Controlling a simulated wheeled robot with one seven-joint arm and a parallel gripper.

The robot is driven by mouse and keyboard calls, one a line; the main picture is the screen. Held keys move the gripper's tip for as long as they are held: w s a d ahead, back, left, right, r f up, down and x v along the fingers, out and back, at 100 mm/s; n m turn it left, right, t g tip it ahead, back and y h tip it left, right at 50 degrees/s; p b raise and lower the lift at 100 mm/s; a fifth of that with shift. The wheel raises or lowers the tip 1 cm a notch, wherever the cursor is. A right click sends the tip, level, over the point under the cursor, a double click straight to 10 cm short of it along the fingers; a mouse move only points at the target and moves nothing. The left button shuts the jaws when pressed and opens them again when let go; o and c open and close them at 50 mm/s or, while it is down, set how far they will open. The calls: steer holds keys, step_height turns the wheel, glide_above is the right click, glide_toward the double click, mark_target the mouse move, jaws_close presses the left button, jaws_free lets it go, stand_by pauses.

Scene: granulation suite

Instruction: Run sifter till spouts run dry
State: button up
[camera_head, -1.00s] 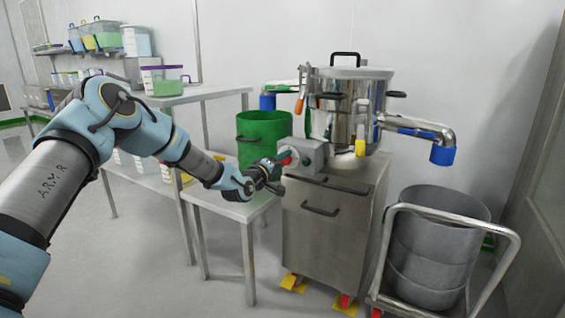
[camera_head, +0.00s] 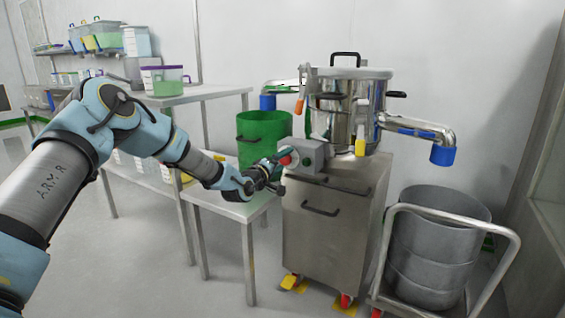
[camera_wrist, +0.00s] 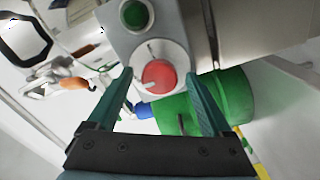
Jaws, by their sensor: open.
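The sifter (camera_head: 345,110) is a lidded steel drum on a steel cabinet (camera_head: 325,225). Its left spout (camera_head: 268,101) ends in a blue sleeve above a green drum (camera_head: 264,138). Its right spout (camera_head: 442,152) ends in a blue sleeve above a steel drum (camera_head: 437,245). Any flow from the spouts cannot be made out. A grey control box (camera_head: 312,155) carries a red button (camera_wrist: 158,76) and a green button (camera_wrist: 134,14). My gripper (camera_wrist: 160,72) is open and empty, its fingers either side of the red button in the wrist view. Contact cannot be told.
The steel drum stands on a trolley with a pale handle rail (camera_head: 455,222) at the right. A low steel table (camera_head: 232,208) lies under my forearm, beside the cabinet. A taller bench (camera_head: 205,93) with a green-filled tub (camera_head: 163,80) stands behind. Floor at the front left is clear.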

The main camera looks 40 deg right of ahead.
steer(key=p+v, duration=0.1)
steer(key=v, duration=0.9)
steer(key=shift+a, duration=0.35)
